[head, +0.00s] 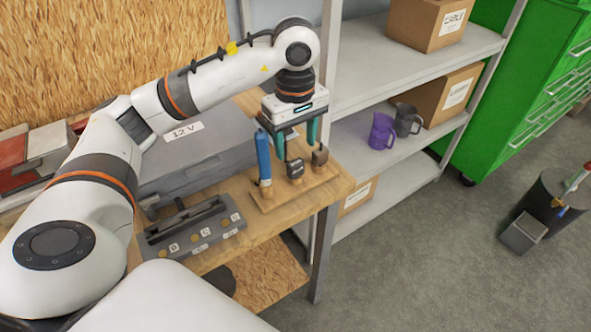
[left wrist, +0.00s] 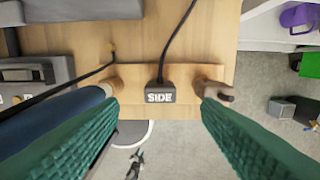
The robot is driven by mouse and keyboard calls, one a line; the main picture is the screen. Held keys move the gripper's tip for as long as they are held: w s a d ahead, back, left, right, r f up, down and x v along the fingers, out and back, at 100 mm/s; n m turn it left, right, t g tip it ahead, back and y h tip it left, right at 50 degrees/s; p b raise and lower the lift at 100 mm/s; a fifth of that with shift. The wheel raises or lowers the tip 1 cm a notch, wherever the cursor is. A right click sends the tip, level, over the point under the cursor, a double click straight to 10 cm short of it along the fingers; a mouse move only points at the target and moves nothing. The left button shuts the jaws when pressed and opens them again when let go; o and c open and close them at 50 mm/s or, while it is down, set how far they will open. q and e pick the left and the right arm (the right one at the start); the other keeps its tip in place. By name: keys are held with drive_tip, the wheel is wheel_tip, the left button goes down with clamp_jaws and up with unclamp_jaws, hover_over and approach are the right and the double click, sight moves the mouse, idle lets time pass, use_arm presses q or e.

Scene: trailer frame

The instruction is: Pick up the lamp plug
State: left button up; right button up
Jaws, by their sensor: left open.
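A dark plug (head: 295,168) stands on a small wooden rack (head: 268,202) at the bench's right end. In the left wrist view the plug (left wrist: 160,96) is marked "SIDE", and a black cable runs from it toward the top. No marking with the word lamp is readable. My left gripper (head: 297,148) points down just above the plug, open and empty. In the left wrist view its green fingers (left wrist: 160,120) lie either side of the plug, apart from it. My right gripper is not in view.
A grey switch panel (head: 195,228) lies in front. A metal shelf (head: 395,60) stands at right.

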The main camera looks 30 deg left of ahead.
sight(295, 162)
use_arm(q)
wheel_tip(295, 162, down, 8)
drive_tip(key=shift+f+p, duration=0.2)
drive_tip(key=shift+p, duration=0.4)
drive_tip(key=c, duration=0.8)
